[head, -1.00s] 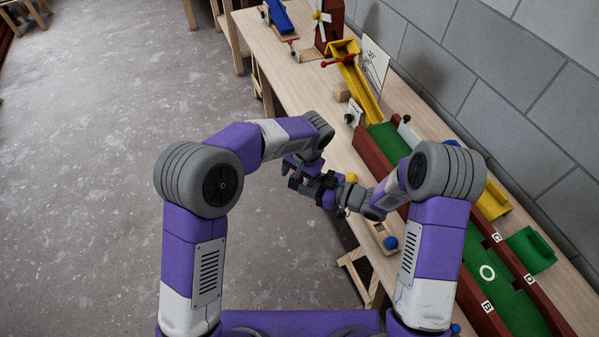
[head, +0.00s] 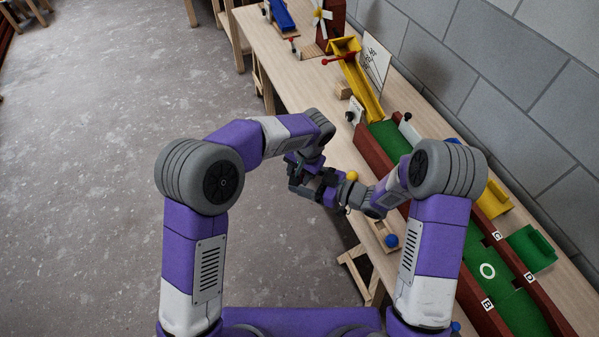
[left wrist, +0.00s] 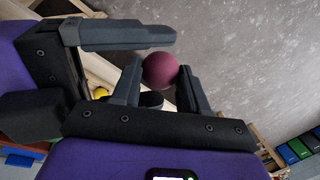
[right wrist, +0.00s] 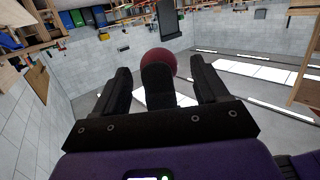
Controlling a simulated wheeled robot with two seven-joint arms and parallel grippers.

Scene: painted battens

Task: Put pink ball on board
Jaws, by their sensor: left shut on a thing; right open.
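The dark pink ball (left wrist: 160,70) sits between the two fingertips of my left gripper (left wrist: 158,84), which is shut on it. The ball also shows in the right wrist view (right wrist: 164,55), partly behind a dark finger. My right gripper (right wrist: 161,82) is open, its fingers apart on either side of that finger, close to the ball. In the head view my left gripper (head: 297,180) and right gripper (head: 313,183) meet left of the bench, and the ball is hidden. A small wooden board (head: 379,231) holding a blue ball (head: 391,241) lies near the bench's front edge.
A green lane (head: 478,248) with dark red rails runs along the bench. A yellow ball (head: 352,176) is beside my right wrist. A yellow chute (head: 361,86) and a green tray (head: 532,250) stand nearby.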

